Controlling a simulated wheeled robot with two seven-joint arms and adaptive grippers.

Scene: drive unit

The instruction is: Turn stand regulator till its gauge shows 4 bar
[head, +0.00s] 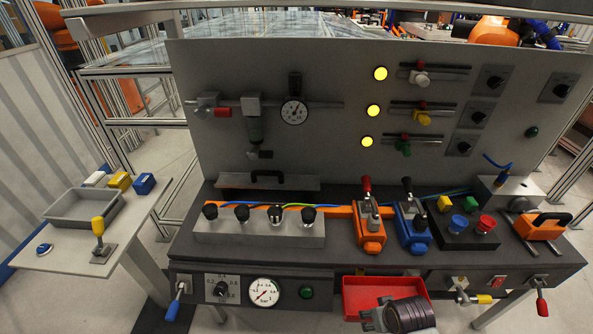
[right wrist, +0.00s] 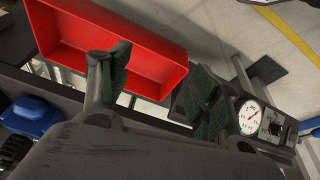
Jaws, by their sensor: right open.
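On the stand's front panel, a black rotary knob with a printed scale (head: 222,290) sits left of a white round gauge (head: 263,292). The gauge's red needle seems to point to the lower left; the exact reading is too small to tell. In the right wrist view, the gauge (right wrist: 249,117) and knob (right wrist: 276,128) show beyond one finger. My right gripper (head: 369,319) is at the lower middle, right of the gauge and in front of the red bin. Its jaws (right wrist: 158,88) are open and empty, apart from the knob. My left gripper is out of view.
A red bin (head: 352,300) hangs at the stand's front. A blue-handled lever (head: 175,303) is left of the knob; a green button (head: 306,292) is right of the gauge. Another gauge (head: 294,112) is on the upright board. Space before the knob looks clear.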

